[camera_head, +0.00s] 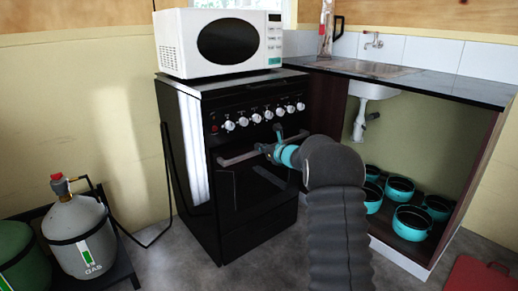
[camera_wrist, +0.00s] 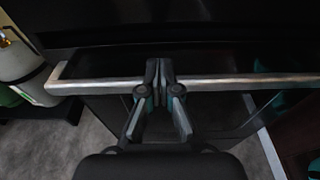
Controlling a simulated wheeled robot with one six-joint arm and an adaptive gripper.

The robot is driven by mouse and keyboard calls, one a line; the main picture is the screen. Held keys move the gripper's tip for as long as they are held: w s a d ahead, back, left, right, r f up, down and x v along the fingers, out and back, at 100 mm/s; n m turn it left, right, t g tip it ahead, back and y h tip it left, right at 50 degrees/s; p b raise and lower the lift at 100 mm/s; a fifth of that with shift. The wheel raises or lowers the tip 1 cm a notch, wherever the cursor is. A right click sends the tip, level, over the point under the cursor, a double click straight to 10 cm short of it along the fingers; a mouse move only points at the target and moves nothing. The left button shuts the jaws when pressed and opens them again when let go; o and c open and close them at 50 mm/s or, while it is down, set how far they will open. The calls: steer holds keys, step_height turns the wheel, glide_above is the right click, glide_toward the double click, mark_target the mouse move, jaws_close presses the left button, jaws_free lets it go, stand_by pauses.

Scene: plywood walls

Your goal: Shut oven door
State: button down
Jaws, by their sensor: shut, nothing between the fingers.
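The black oven (camera_head: 190,170) stands against the wall. Its door (camera_head: 255,193) looks upright at the front, close to the body; I cannot tell whether a small gap is left. The silver door handle (camera_head: 238,158) runs across the top of the door and crosses the wrist view (camera_wrist: 235,80). My gripper (camera_head: 268,147) is at the middle of the handle. In the wrist view my gripper (camera_wrist: 158,66) has its fingertips together, overlapping the bar, with nothing between them. I cannot tell whether they touch the bar.
A white microwave (camera_head: 225,42) sits on top of the oven. A grey gas bottle (camera_head: 80,235) and a green one (camera_head: 22,262) stand at the left. At the right, several teal pots (camera_head: 411,222) sit in the open cabinet under the sink counter (camera_head: 430,82). Bare floor (camera_head: 170,262) lies before the oven.

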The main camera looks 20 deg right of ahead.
steer(key=s+d+r, duration=0.2)
steer(key=s+r, duration=0.3)
steer(key=r, duration=0.5)
steer(key=s+a+f+n+g, duration=0.35)
steer(key=s+f+n, duration=0.25)
steer(key=f+n, duration=0.35)
steer(key=s+a+f+n+g, duration=0.2)
steer(key=s+n, duration=0.1)
steer(key=s, duration=0.3)
steer(key=s+a+f+n+g, duration=0.1)
steer(key=s+a+n+g, duration=0.1)
steer(key=s+n+g, duration=0.3)
steer(key=s+a+r+n+h, duration=0.1)
steer(key=s+n, duration=0.3)
steer(key=s, duration=0.8)
steer(key=s+a+r+n+t+h, duration=0.1)
steer(key=s+n, duration=0.4)
steer(key=s, duration=0.8)
steer(key=s+a+r+n+h, duration=0.2)
steer(key=s+a+n+h, duration=0.2)
steer(key=s, duration=0.9)
steer(key=shift+a+r+n, duration=0.15)
steer(key=shift+r+n, duration=0.25)
steer(key=shift+n, duration=0.15)
steer(key=shift+w, duration=0.1)
